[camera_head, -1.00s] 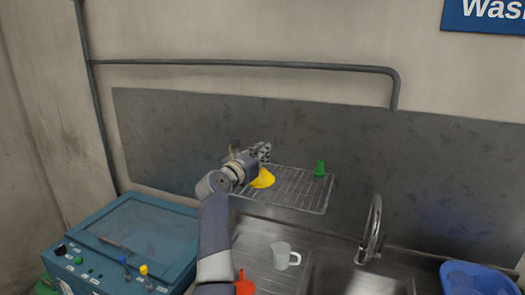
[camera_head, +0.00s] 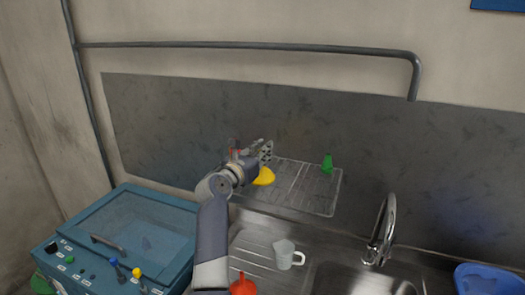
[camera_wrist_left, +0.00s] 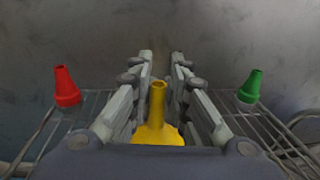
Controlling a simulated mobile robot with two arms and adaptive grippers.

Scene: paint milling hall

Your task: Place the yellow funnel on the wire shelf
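The yellow funnel (camera_head: 264,177) stands on the wire shelf (camera_head: 318,206), spout up, partly hidden by my left gripper in the head view. My left gripper (camera_head: 268,150) is just above and around it. In the left wrist view the yellow funnel (camera_wrist_left: 158,115) is between the two fingers (camera_wrist_left: 162,62), with a gap seen on both sides of its spout, so the gripper looks open. The wire shelf also shows there on both sides (camera_wrist_left: 270,130). My right gripper is not in view.
A green funnel (camera_head: 327,163) and a red funnel (camera_wrist_left: 66,86) stand on the shelf either side. Below are a white mug (camera_head: 285,254), another red funnel (camera_head: 243,287), a tap (camera_head: 383,230) and a blue tub (camera_head: 485,280). A teal machine (camera_head: 125,235) stands left.

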